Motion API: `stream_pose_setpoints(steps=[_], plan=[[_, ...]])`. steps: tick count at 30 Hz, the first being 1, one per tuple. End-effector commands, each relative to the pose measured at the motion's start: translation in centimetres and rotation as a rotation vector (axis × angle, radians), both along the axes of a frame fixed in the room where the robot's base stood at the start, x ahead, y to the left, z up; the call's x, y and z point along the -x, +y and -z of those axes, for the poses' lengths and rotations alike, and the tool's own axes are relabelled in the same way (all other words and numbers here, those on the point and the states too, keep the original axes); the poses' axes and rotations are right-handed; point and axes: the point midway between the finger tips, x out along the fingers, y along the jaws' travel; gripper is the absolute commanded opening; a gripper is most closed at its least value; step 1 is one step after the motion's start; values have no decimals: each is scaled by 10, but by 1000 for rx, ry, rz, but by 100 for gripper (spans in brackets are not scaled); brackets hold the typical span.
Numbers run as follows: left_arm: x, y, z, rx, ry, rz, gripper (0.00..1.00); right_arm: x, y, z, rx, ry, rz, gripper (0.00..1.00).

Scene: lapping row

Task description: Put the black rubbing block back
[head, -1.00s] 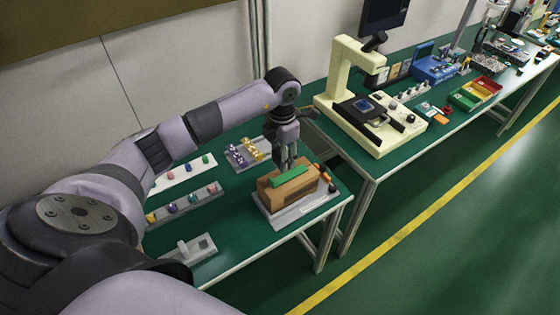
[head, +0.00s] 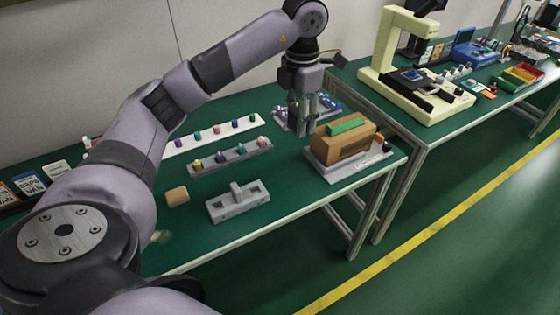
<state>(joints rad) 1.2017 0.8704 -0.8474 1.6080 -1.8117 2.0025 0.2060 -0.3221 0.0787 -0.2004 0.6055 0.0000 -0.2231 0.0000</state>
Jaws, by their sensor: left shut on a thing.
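My left gripper (head: 303,130) points down above the green table, just left of a grey stand holding brown blocks. Its fingers are shut on a small dark thing, apparently the black rubbing block, hard to tell apart from the dark fingers. The grey stand (head: 338,175) carries a brown block (head: 345,146) with a green strip (head: 349,126) on top. Dark and orange pieces (head: 385,145) show at its right end, partly hidden. My right gripper is not in view.
A grey fixture (head: 238,204) and a small tan block (head: 177,196) lie in front. Racks with coloured knobs (head: 212,138) (head: 231,159) stand at left and behind. A cream microscope-like machine (head: 398,55) stands on the adjoining table. Green tabletop is free between fixture and stand.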

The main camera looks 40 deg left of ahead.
Motion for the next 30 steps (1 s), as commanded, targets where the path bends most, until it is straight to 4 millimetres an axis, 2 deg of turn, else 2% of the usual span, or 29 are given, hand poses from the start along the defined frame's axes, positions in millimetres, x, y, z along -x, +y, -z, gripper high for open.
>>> stream_pose_setpoints(steps=[5, 9, 18, 24, 30], plan=[[2, -1, 22, 1, 5, 2, 19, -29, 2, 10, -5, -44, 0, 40], [3, 0, 56, -1, 8, 1, 19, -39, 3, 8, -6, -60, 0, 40], [2, 0, 131, 0, 5, -1, 19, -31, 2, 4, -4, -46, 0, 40], [1, 0, 154, 0, 1, 1, 19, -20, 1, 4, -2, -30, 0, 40], [2, 0, 172, -1, 4, 0, 19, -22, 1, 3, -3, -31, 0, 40]])
